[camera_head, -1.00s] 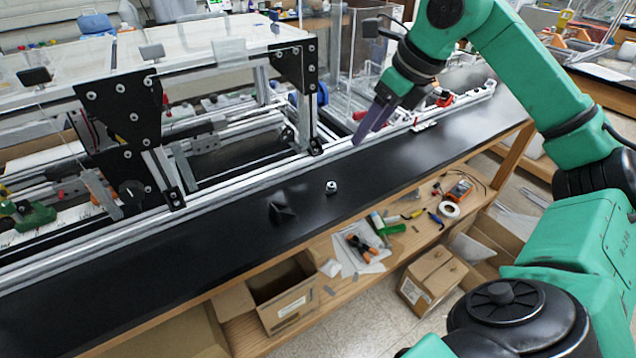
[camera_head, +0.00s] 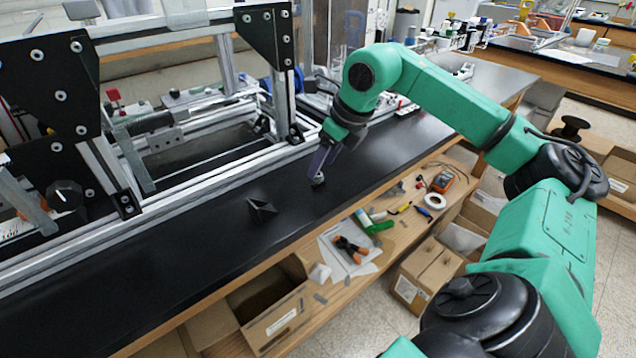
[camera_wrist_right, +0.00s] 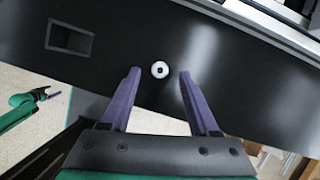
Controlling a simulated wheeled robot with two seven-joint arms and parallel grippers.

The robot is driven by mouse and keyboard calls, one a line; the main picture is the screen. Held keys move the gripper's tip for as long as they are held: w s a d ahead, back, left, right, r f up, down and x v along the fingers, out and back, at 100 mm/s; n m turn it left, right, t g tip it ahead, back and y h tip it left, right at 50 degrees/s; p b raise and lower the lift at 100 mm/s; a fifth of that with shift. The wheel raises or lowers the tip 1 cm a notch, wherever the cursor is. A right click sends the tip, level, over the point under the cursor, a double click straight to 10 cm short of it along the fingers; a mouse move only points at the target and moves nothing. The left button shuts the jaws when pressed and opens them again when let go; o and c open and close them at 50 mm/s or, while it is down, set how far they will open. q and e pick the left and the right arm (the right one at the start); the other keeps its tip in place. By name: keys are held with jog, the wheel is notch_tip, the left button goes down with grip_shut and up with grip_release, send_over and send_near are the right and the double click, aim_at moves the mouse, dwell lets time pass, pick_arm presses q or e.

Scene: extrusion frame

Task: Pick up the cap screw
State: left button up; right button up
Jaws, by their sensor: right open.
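The cap screw (camera_head: 319,181) stands on the black bench top (camera_head: 215,240) in the head view, partly hidden by my right gripper (camera_head: 317,172). In the right wrist view the screw (camera_wrist_right: 160,69) shows as a small pale ring with a dark centre. My right gripper (camera_wrist_right: 158,74) is open, with one purple finger on each side of the screw and a gap to both. I cannot tell how high the fingertips are above the bench. In the right wrist view a green arm, apparently mine, shows small at the left edge; its gripper is too small to read.
The aluminium extrusion frame (camera_head: 190,195) runs along behind. A lower wooden shelf in front holds a tape roll (camera_head: 435,201), tools and a cardboard box (camera_head: 270,312). The bench around the screw is clear.

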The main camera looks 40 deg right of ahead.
aim_at(320, 174)
jog(key=x, duration=0.3)
jog(key=shift+d+f, duration=0.1)
grip_shut()
